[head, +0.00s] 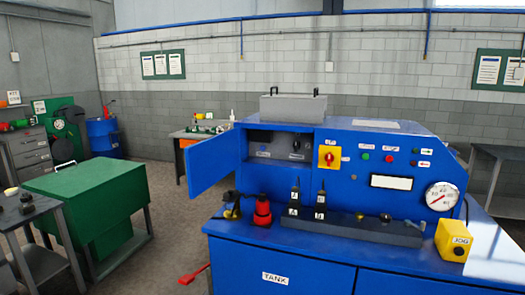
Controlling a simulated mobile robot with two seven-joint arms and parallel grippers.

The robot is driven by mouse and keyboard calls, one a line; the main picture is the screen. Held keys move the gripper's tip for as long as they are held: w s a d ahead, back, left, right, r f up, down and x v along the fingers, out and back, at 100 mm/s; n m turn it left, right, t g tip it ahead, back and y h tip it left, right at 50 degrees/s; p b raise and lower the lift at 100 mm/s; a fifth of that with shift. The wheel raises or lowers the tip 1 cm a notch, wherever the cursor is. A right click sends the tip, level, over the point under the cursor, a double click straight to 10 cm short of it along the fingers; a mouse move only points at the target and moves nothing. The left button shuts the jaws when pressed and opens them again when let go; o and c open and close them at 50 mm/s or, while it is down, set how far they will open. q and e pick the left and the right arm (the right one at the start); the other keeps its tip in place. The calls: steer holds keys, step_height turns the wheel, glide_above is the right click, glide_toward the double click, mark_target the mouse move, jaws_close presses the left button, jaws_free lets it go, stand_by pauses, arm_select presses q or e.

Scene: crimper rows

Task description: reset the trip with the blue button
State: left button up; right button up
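The blue machine (330,185) stands on a blue cabinet labelled TANK. On its front panel are a green button (366,155) and a red button (389,158). Two small round parts (414,157) sit right of them; their colour is too small to tell, so I cannot pick out the blue button for sure. A yellow plate with a red rotary switch (329,157) is left of the buttons. A blue door (212,162) stands open at the left, showing a compartment (272,145) with a dark knob. Neither of my grippers is in view.
Black levers (320,200) and a red-and-black part (262,211) stand in front of the panel. A gauge (441,196) and a yellow JOG box (453,240) are at the right. A green cabinet (90,195) stands left, with open floor between.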

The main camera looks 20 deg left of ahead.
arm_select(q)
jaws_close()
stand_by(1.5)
